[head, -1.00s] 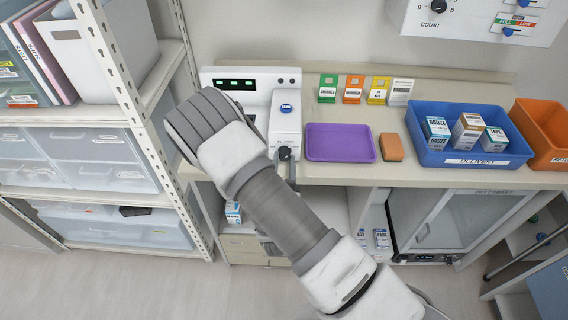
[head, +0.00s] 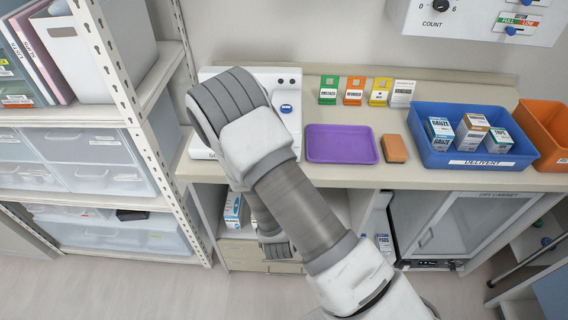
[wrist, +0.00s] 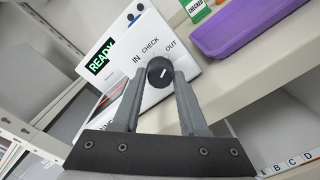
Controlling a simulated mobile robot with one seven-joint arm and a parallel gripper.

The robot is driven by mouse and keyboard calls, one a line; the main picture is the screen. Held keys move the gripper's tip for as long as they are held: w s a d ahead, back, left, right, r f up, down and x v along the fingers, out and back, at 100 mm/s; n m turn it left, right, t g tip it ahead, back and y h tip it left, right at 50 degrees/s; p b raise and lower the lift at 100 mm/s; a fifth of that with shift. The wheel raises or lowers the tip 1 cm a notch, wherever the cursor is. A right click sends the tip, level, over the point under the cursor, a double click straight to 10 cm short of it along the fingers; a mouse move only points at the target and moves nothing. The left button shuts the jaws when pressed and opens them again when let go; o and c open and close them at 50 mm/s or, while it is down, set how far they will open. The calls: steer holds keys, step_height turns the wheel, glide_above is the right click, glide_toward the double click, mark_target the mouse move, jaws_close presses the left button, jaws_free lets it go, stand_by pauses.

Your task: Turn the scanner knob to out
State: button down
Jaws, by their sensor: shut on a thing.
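The white scanner (head: 290,112) stands on the counter at the left, with a blue round button on top. My arm hides its knob and screen in the head view. In the wrist view the scanner's front (wrist: 118,48) shows a green READY screen and the labels IN, CHECK and OUT around the black knob (wrist: 158,68). The knob's short white mark slants; exactly which label it points at is hard to tell. My gripper (wrist: 160,78) is shut on the knob, one finger at each side. Its fingertips are hidden in the head view.
A purple tray (head: 342,157) and an orange sponge-like block (head: 394,149) lie right of the scanner. Colored cards stand behind. A shelf rack (head: 150,150) is close on the left.

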steer(key=shift+c, duration=2.2)
jaws_free()
steer(key=shift+s, duration=0.1)
